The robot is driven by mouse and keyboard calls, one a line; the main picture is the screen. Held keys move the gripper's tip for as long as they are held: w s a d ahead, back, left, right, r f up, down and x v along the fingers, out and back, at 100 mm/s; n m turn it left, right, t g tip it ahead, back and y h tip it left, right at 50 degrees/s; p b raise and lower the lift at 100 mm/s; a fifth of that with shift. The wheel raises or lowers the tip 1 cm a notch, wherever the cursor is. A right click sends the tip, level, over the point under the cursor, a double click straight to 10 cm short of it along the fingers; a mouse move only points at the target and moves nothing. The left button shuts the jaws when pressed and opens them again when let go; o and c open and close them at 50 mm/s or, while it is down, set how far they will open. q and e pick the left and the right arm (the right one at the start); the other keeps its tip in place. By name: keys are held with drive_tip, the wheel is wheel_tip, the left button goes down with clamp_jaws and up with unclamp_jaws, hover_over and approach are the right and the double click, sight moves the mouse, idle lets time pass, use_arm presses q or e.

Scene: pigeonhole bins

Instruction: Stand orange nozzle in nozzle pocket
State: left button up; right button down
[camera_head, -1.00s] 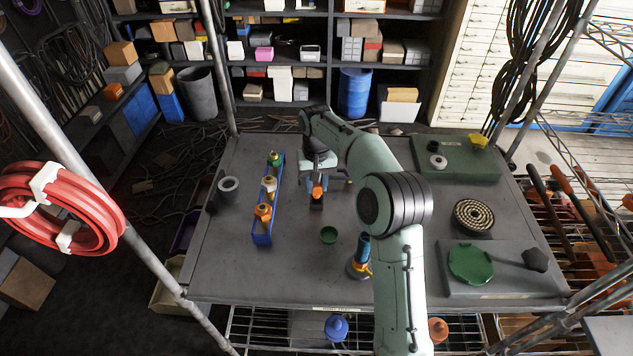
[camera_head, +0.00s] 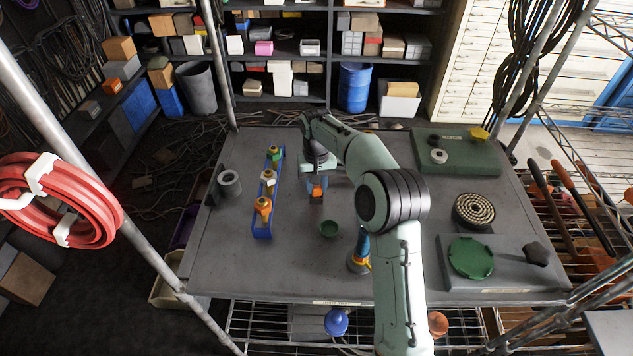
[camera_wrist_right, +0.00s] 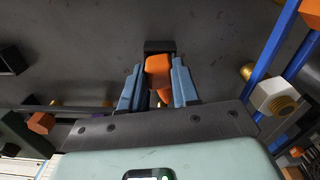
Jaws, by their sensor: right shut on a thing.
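The orange nozzle (camera_head: 317,190) is between the fingers of my right gripper (camera_head: 317,184), left of the middle of the bench. In the right wrist view the nozzle (camera_wrist_right: 158,68) sits between the two blue fingers, which are shut on it. A small dark block (camera_head: 317,200) shows right at the nozzle's near end; it also shows in the wrist view (camera_wrist_right: 160,46). I cannot tell whether this block is the pocket, or whether the nozzle is in it or just above it. My left gripper is out of view.
A blue rack (camera_head: 262,232) with several coloured fittings stands left of my gripper. A grey ring (camera_head: 229,183) lies at left.

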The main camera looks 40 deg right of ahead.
drive_tip(key=c, duration=0.8)
unclamp_jaws()
drive_tip(key=shift+o, duration=0.2)
drive_tip(key=shift+w+r+p, duration=0.2)
drive_tip(key=shift+r+p, duration=0.8)
drive_tip(key=shift+r, duration=1.75)
drive_tip(key=shift+s+r, duration=0.25)
drive_tip(key=shift+w+r, duration=0.15)
drive_tip(key=shift+r, duration=0.35)
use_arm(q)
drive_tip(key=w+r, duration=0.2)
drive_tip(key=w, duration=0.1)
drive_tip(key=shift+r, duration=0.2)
use_arm(e)
wheel_tip(320, 180, up, 12)
drive_tip(key=shift+s+r, duration=0.15)
drive_tip(key=shift+s, duration=0.05)
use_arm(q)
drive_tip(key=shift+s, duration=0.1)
